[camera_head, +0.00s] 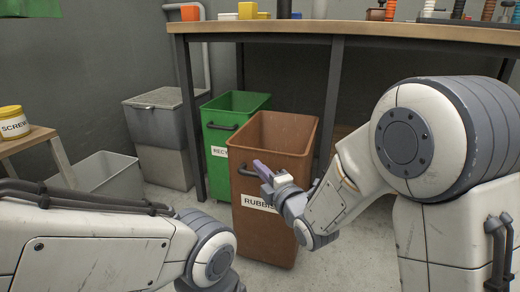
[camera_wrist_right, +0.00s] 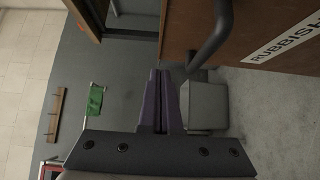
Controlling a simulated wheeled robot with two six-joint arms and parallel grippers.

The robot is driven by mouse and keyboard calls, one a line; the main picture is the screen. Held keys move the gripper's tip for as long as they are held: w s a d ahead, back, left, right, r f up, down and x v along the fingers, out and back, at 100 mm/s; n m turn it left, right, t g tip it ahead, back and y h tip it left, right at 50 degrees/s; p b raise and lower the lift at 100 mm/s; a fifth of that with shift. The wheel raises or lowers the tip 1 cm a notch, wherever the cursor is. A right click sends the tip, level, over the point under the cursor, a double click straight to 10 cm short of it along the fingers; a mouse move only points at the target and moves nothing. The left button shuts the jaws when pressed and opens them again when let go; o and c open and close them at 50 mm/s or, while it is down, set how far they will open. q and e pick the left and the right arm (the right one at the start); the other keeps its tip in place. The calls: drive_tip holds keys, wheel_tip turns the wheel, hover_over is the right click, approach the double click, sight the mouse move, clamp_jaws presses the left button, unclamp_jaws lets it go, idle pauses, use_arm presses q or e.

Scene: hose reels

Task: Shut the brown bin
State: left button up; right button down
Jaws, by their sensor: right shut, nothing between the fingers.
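The brown bin (camera_head: 290,190), labelled RUBBISH, stands at the front of the bench with its top open; no lid shows. It sticks out towards me from under the bench edge. A dark bar handle (camera_head: 248,172) is on its front; my gripper partly covers it. My right gripper (camera_head: 264,171) is shut and empty, close to the bin's front beside the handle. In the right wrist view, its purple fingers (camera_wrist_right: 158,105) are closed together, with the handle (camera_wrist_right: 212,38) and the bin's front (camera_wrist_right: 260,22) at upper right. Contact cannot be told. My left gripper is out of view.
An open green bin (camera_head: 233,108) stands just left of the brown one. The wooden bench (camera_head: 340,29) with dark legs is behind. A grey lidded box (camera_head: 155,120), a grey open tub (camera_head: 107,168) and a stool (camera_head: 28,142) are left. The floor shows between them.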

drive_tip(key=w, duration=0.2)
drive_tip(key=w+p, duration=0.1)
drive_tip(key=w, duration=0.2)
drive_tip(key=shift+w+a+r, duration=0.1)
drive_tip(key=shift+w+a, duration=0.2)
drive_tip(key=shift+w+d+p, duration=0.2)
drive_tip(key=shift+w+p, duration=0.1)
drive_tip(key=shift+w, duration=0.25)
